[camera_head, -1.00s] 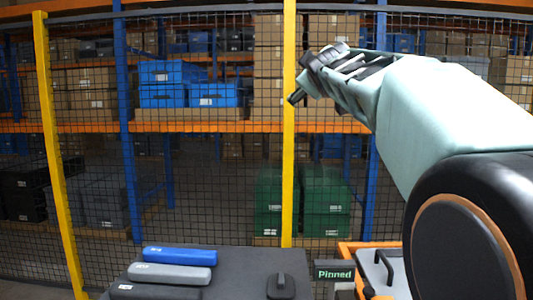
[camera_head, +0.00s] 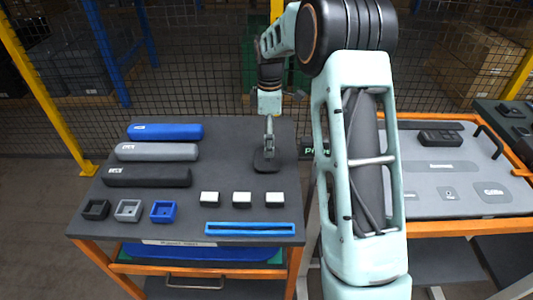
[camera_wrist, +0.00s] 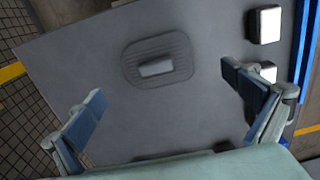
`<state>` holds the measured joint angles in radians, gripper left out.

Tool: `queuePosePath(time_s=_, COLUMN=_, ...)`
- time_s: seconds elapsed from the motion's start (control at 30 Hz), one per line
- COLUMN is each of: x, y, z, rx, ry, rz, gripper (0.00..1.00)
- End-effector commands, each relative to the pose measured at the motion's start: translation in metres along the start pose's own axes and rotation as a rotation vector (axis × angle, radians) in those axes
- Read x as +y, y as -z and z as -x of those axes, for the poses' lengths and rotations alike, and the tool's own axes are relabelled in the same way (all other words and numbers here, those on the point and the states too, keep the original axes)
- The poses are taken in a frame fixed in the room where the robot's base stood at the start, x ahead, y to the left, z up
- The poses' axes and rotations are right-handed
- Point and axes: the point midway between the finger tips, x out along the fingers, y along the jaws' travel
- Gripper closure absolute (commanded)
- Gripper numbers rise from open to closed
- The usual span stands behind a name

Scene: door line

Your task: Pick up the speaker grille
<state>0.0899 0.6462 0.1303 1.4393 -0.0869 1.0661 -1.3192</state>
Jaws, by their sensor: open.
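The speaker grille (camera_head: 266,164) appears to be the dark ribbed plate with rounded corners and an upright handle. It lies on the dark tabletop (camera_head: 226,160), right of the long bars. In the wrist view the grille (camera_wrist: 181,50) is flat with its pale grey handle block (camera_wrist: 157,67) on top. My gripper (camera_head: 270,112) is above the grille in the head view. In the wrist view my gripper (camera_wrist: 163,82) is open and empty, its fingers wide apart on either side below the grille. The gap in height is hard to tell.
Blue (camera_head: 166,131), grey (camera_head: 157,152) and black (camera_head: 147,176) bars lie at left. Small square holders (camera_head: 128,210), white-topped blocks (camera_head: 242,199) and a blue tray (camera_head: 250,228) sit in front. Mesh fencing is behind.

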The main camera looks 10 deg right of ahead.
Motion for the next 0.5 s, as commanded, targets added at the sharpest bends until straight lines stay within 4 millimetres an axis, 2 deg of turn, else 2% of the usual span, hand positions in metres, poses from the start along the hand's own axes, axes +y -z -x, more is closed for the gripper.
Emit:
queuePosePath(time_s=0.27, x=0.002, y=0.001, z=-0.024, rx=-0.001, ry=-0.001, rz=0.000, gripper=0.00)
queuePosePath(time_s=0.5, x=0.005, y=0.003, z=-0.059, rx=-0.002, ry=-0.001, rz=-0.002, gripper=0.00)
